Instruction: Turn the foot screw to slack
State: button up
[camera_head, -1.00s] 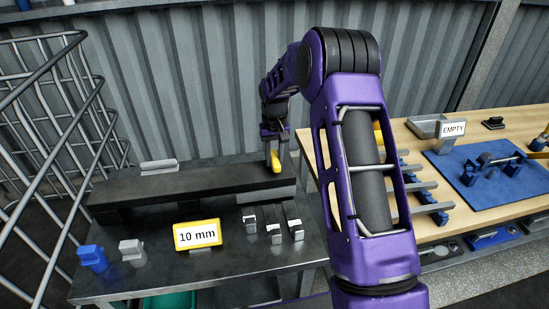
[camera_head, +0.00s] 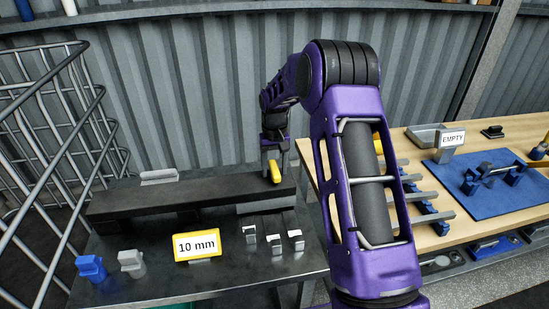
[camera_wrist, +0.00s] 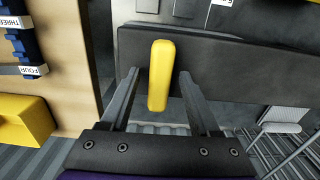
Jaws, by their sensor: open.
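The yellow handle (camera_head: 275,172), which I take for the foot screw's grip, is at the right end of a long dark beam (camera_head: 180,198) on the grey bench. In the wrist view the yellow handle (camera_wrist: 161,72) stands lengthwise between my two fingers. My gripper (camera_head: 272,158) is open above the beam's right end, with one finger on each side of the handle. In the wrist view a gap shows between the handle and each fingertip of my gripper (camera_wrist: 159,84). The screw's shaft and foot are hidden.
A "10 mm" sign (camera_head: 197,247), blue block (camera_head: 91,268), grey block (camera_head: 131,263) and several small clips (camera_head: 274,243) stand in front of the beam. A wire rack (camera_head: 60,110) is at left. A wooden bench (camera_head: 400,150) with a blue mat (camera_head: 458,207) is at right.

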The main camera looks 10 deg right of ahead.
aim_at(274, 167)
notch_tip(274, 167, up, 17)
jog(key=shift+r+p, duration=0.15)
jog(key=shift+p, duration=0.25)
